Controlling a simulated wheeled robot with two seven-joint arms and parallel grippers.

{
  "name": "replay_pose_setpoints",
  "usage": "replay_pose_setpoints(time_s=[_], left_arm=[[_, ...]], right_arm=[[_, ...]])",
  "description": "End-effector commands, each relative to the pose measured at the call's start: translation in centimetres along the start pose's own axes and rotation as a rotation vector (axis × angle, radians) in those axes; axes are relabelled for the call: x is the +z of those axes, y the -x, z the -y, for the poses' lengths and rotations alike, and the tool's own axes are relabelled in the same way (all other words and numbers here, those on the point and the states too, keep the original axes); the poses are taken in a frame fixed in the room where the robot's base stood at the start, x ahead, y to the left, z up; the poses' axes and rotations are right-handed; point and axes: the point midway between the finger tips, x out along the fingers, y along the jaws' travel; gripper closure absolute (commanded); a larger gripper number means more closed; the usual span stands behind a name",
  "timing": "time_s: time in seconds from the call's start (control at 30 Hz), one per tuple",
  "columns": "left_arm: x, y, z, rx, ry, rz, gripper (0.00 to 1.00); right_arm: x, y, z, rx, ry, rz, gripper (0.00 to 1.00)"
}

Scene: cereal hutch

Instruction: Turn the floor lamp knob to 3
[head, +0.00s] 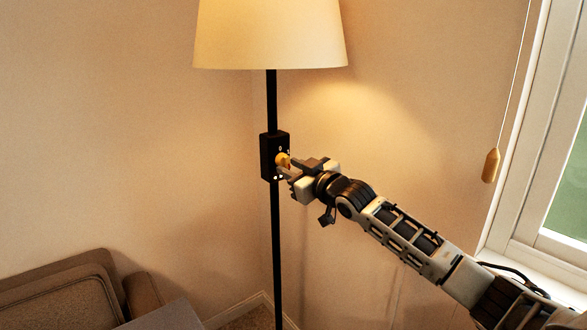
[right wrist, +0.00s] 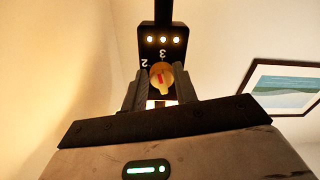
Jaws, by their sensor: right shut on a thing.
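The floor lamp (head: 271,45) has a lit cream shade and a thin black pole. A black control box (head: 266,157) sits on the pole, with a yellow knob (head: 283,160) on its face. My right gripper (head: 288,170) is shut on the knob. In the right wrist view the knob (right wrist: 161,78) sits between the two fingers and bears a red mark. The red mark lies roughly in line with the numeral 3 above it; a 2 shows to the left. Several small dots above the 3 glow. The fingers hide the rest of the dial. My left gripper is out of view.
A brown sofa (head: 60,295) stands at the lower left. A window (head: 560,190) with a hanging blind cord and its wooden pull (head: 491,165) is at the right. A framed picture (right wrist: 285,87) hangs on the wall. The wall around the lamp is clear.

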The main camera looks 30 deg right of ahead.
Motion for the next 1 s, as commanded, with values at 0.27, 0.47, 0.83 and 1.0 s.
replay_pose_setpoints(time_s=[0.27, 0.47, 0.83, 1.0], left_arm=[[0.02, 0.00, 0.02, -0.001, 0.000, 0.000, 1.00], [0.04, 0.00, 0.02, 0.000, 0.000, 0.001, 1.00], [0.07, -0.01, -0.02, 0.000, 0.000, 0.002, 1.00], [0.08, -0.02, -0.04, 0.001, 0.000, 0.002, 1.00]], right_arm=[[0.07, 0.00, 0.25, 0.000, -0.177, 0.002, 0.94], [0.06, 0.01, 0.31, 0.000, -0.244, 0.002, 0.94], [0.03, 0.01, 0.34, -0.001, -0.274, 0.001, 0.94], [0.02, 0.00, 0.34, -0.001, -0.274, 0.001, 0.94]])
